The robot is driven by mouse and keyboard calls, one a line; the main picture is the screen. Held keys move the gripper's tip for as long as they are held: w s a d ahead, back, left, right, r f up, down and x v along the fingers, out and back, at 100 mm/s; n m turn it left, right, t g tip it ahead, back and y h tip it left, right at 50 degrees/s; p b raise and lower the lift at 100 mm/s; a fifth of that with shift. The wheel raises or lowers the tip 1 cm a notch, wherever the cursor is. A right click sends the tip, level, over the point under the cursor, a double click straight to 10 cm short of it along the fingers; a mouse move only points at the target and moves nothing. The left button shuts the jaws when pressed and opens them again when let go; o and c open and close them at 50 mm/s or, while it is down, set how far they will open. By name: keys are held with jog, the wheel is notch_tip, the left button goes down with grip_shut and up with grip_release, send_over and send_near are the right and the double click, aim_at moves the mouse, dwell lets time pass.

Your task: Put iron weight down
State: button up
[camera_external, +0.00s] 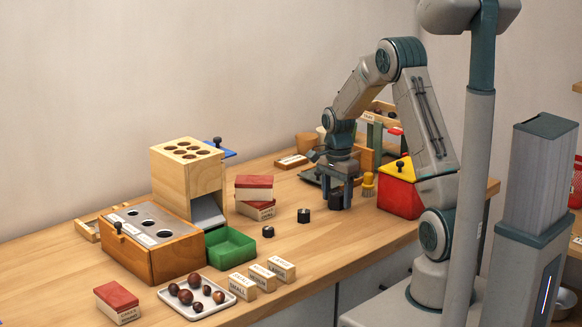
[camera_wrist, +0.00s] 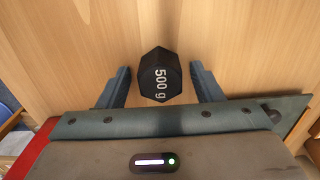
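In the external view my gripper (camera_external: 337,198) points down low over the table, and the dark weight (camera_external: 336,202) shows between the fingers. Two smaller black weights (camera_external: 268,231) (camera_external: 304,215) stand to the left of my gripper.
A red box with a yellow lid (camera_external: 402,195) and a yellow object (camera_external: 368,185) stand close on the right. A green tray (camera_external: 230,249), stacked red-topped boxes (camera_external: 254,188) and a wooden holed box (camera_external: 187,180) are left. A white tray (camera_external: 168,296) holds several chestnuts. The table front centre is clear.

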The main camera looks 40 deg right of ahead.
aim_at(337, 193)
notch_tip(337, 193, up, 12)
jog(key=p, duration=0.1)
jog(key=s+a+r+n+t, duration=0.1)
jog(key=s+a+r+n, duration=0.1)
jog(key=s+a+n, duration=0.5)
jog(key=s+a+r+n+t, duration=0.1)
jog(key=s+a+n, duration=0.7)
jog(key=s, duration=0.8)
jog(key=r+n, duration=0.1)
jog(key=n, duration=0.2)
jog(key=shift+s+a, duration=0.2)
jog(key=shift+s, duration=0.1)
notch_tip(337, 193, up, 10)
jog(key=p, duration=0.9)
jog(key=shift+d+f+t, duration=0.15)
jog(key=shift+t, duration=0.25)
